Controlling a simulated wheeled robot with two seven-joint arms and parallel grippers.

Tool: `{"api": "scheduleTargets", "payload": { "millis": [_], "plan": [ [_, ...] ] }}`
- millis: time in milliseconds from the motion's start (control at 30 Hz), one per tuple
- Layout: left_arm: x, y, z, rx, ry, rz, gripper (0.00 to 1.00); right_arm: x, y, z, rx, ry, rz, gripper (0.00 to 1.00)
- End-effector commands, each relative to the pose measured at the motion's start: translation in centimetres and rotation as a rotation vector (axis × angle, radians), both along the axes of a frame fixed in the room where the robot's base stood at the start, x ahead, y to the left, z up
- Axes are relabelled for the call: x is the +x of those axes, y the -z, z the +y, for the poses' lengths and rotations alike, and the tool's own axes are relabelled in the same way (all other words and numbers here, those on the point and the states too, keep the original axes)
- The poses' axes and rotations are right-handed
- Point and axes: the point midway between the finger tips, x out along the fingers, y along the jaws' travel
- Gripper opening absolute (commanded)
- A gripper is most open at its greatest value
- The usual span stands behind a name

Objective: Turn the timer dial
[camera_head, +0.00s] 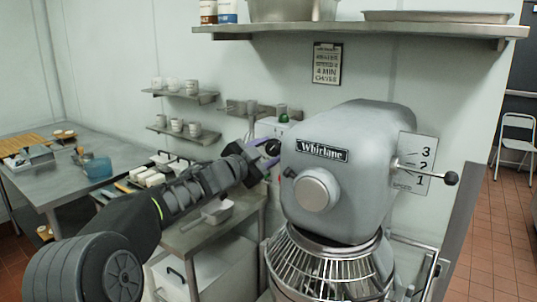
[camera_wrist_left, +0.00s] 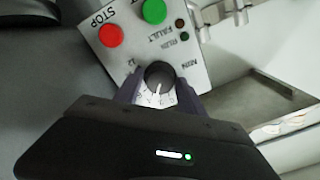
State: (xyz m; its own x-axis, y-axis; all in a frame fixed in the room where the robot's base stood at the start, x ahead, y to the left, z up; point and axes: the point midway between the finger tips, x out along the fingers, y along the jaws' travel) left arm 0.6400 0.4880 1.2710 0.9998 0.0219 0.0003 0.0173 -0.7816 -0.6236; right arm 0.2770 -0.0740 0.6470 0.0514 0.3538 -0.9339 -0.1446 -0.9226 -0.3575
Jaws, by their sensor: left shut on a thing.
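The timer dial (camera_wrist_left: 160,75) is a dark round knob with a white pointer line, on a pale control panel (camera_wrist_left: 146,20) in the left wrist view. The gripper also shows in the head view (camera_head: 262,153). Part of the dial's printed scale is hidden by the fingers. My right gripper is in neither view.
A red STOP button (camera_wrist_left: 111,35) and a green button (camera_wrist_left: 154,11) sit on the panel close to the dial. The mixer's wire guard (camera_head: 325,268) and speed lever (camera_head: 450,178) stand to the right. A metal table (camera_head: 110,150) is at the left.

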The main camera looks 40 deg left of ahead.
Motion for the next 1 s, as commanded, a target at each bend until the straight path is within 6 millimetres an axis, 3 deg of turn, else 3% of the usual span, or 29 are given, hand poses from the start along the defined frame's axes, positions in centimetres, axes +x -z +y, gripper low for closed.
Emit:
{"api": "scheduleTargets", "payload": {
  "millis": [300, 767, 800, 1000],
  "plan": [
    [-0.02, 0.1, 0.04, 0.144, -0.001, 0.004, 0.06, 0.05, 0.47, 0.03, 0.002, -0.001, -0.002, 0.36],
    [-0.01, 0.07, 0.02, 0.166, 0.0, 0.005, 0.06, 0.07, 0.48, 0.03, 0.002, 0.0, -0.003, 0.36],
    [-0.01, 0.07, 0.02, 0.165, 0.0, 0.005, 0.47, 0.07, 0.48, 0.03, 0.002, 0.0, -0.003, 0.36],
    [0.0, 0.06, 0.02, 0.165, 0.0, 0.005, 0.6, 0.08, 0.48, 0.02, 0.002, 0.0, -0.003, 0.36]
  ]
}}
